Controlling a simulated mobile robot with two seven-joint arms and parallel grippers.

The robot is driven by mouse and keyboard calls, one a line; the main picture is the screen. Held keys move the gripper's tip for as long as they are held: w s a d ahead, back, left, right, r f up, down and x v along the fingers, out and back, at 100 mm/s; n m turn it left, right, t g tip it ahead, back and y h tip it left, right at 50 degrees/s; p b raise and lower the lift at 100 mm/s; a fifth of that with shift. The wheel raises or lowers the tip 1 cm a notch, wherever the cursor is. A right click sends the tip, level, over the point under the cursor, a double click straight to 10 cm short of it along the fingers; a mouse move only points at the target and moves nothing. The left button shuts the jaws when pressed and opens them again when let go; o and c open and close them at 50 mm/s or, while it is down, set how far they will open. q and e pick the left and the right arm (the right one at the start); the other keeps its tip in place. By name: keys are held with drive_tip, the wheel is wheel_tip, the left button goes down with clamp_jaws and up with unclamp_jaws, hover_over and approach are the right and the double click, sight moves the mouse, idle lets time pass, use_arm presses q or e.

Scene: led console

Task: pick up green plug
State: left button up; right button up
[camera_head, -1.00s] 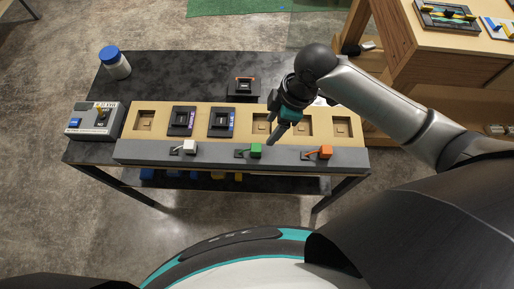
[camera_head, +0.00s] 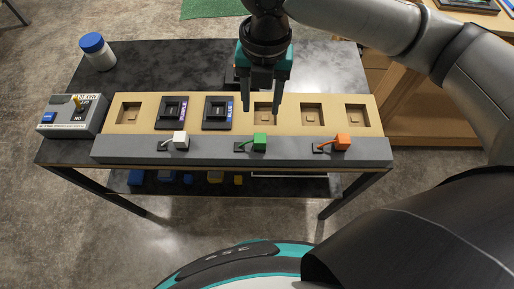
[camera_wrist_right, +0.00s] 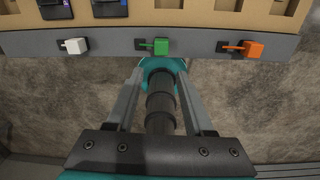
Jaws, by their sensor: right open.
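The green plug (camera_head: 260,140) is a small green block with a short green lead to a dark base, on the grey front ledge of the console. It also shows in the right wrist view (camera_wrist_right: 161,46), at top centre, beyond my fingertips. My right gripper (camera_head: 263,110) is open and empty, pointing down over the console, with its fingers spread apart. In the head view its fingertips are just above the plug in the picture, not touching it as far as I can tell. My left gripper is out of view.
A white plug (camera_head: 180,140) and an orange plug (camera_head: 342,142) sit on the same ledge (camera_head: 215,150), either side. Dark modules (camera_head: 172,112) fill two wooden slots. A grey switch box (camera_head: 72,115) and blue-lidded jar (camera_head: 97,51) are at left.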

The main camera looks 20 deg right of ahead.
sight(260, 139)
drive_tip(key=shift+n, duration=0.5)
wheel_tip(260, 139, down, 10)
drive_tip(key=b, duration=0.2)
drive_tip(key=shift+s+d+b, duration=0.1)
drive_tip(key=shift+b, duration=0.2)
drive_tip(key=shift+f+b, duration=0.85)
drive_tip(key=shift+f, duration=1.75)
drive_tip(key=shift+c, duration=0.4)
clamp_jaws()
